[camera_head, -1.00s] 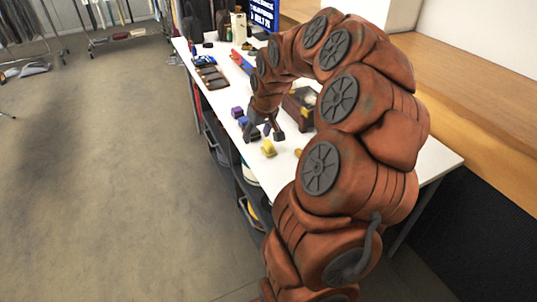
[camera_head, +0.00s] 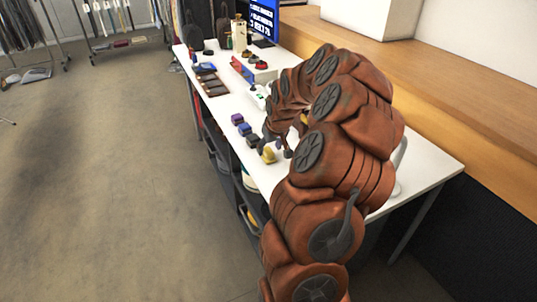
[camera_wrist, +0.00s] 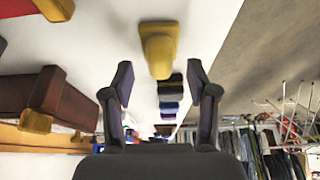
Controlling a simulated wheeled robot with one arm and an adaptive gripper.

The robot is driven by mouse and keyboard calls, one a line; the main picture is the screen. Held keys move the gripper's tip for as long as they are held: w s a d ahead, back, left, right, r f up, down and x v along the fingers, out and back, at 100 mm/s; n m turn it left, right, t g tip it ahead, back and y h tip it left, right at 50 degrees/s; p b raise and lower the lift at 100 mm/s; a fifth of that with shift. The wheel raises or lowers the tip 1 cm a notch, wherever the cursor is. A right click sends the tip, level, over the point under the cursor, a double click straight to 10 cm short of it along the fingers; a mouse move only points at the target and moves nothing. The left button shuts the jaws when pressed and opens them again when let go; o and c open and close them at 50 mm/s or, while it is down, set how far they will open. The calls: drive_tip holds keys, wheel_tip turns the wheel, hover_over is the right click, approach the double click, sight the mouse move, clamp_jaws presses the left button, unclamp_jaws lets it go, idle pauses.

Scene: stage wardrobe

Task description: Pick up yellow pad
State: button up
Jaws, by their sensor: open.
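The yellow pad (camera_head: 269,154) is a small yellow block with a stepped shape. It sits on the white table near its front edge, at the near end of a short row of coloured blocks. In the wrist view the yellow pad (camera_wrist: 158,52) is just beyond my fingertips, roughly centred between them. My gripper (camera_head: 277,147) is right beside the pad in the head view, low over the table. In the wrist view my gripper (camera_wrist: 161,82) is open, with nothing between its two fingers. My arm hides part of the table behind it.
Dark and blue blocks (camera_head: 246,130) and a purple block (camera_head: 237,119) stand in line past the pad. A brown box (camera_wrist: 55,98) with yellow corners is beside my gripper in the wrist view. A brown tray (camera_head: 211,82) lies farther along the table (camera_head: 222,104).

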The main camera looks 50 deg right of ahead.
drive_tip(key=shift+x, duration=1.1)
clamp_jaws()
